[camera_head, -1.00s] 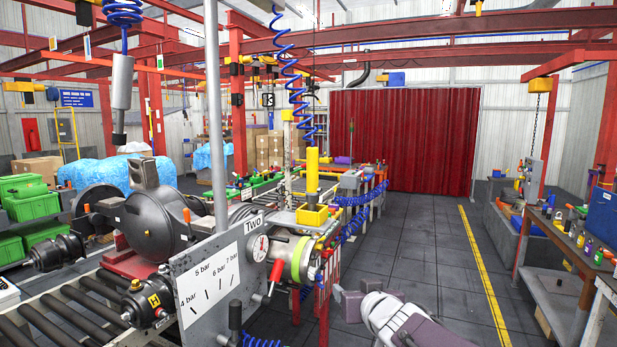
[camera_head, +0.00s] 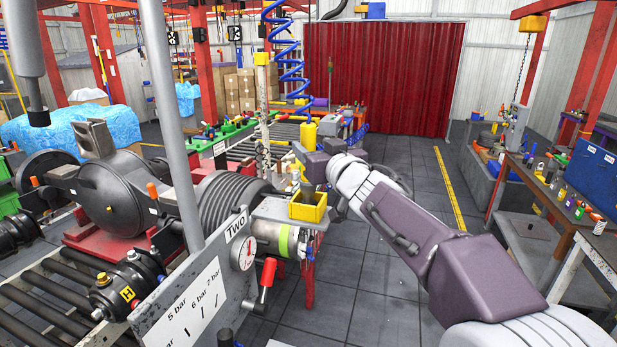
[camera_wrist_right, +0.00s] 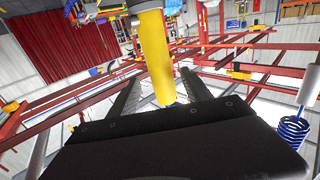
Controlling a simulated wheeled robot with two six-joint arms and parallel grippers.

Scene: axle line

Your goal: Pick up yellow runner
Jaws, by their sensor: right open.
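The yellow runner (camera_head: 308,136) is a yellow cylinder below a blue coiled hose. Its upper part shows in the head view, and my right gripper hides the part below. A yellow open-topped holder (camera_head: 308,207) sits beneath it on a grey shelf. My right gripper (camera_head: 304,163) reaches in from the right and is at the runner. In the right wrist view the runner (camera_wrist_right: 155,55) stands between the two dark fingers of my right gripper (camera_wrist_right: 160,90), which are open on either side of it. I cannot tell whether either finger touches it. My left gripper is not in view.
A grey panel (camera_head: 193,300) with a pressure gauge (camera_head: 243,254) and a red-handled lever (camera_head: 267,275) stands in front. A grey pole (camera_head: 172,120) rises at left. A large dark axle housing (camera_head: 112,195) lies beyond the rollers. A cluttered workbench (camera_head: 540,195) is at right.

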